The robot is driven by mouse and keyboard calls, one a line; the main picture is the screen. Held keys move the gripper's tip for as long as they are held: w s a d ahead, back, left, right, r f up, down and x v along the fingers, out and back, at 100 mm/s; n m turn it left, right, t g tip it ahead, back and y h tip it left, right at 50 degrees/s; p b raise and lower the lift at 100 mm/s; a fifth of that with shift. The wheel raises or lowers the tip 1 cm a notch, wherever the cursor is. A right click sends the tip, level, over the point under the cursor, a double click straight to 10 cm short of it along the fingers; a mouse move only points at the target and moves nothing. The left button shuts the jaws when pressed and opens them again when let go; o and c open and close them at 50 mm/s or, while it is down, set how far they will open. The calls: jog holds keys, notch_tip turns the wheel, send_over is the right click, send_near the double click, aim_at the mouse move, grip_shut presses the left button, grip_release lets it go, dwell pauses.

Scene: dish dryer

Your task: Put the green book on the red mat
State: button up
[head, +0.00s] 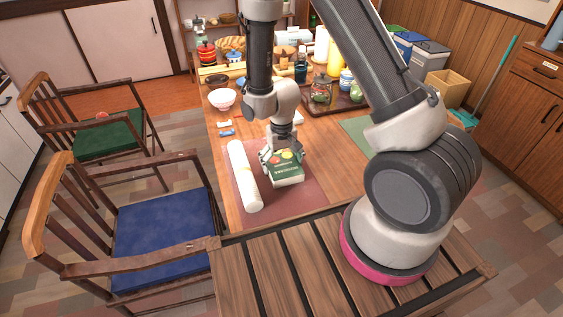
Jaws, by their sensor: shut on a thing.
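The green book (287,178) has a dark green side with pale lettering and red and yellow spots on top. It is at or just above the red mat (305,192); I cannot tell whether it touches the mat. My gripper (281,160) points down and is shut on the book from above. The fingers hide part of the book's top. The red mat lies flat at the near end of the wooden table, partly hidden by the book, my gripper and a white roll.
The white roll (243,175) lies along the mat's left side, close to the book. A white bowl (222,99) and small packets (226,132) are farther left. A dark tray (335,103) with jars stands behind. A green mat (358,136) is to the right. Bare table separates the mats.

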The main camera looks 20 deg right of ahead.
jog(key=shift+f, duration=0.1)
jog(key=o, duration=0.9)
notch_tip(320, 180, up, 12)
notch_tip(320, 180, up, 11)
jog(key=t, duration=0.1)
send_over(281, 161)
jog(key=s+d, duration=0.2)
jog(key=d, duration=0.3)
jog(key=s+d+r+t, duration=0.1)
jog(key=s+d+r, duration=0.4)
jog(key=s+r, duration=0.3)
jog(key=s+d+r+t, duration=0.2)
jog(key=s+d+r, duration=0.3)
jog(key=s+r, duration=0.2)
jog(key=shift+s+r, duration=0.35)
jog(key=shift+s, duration=0.65)
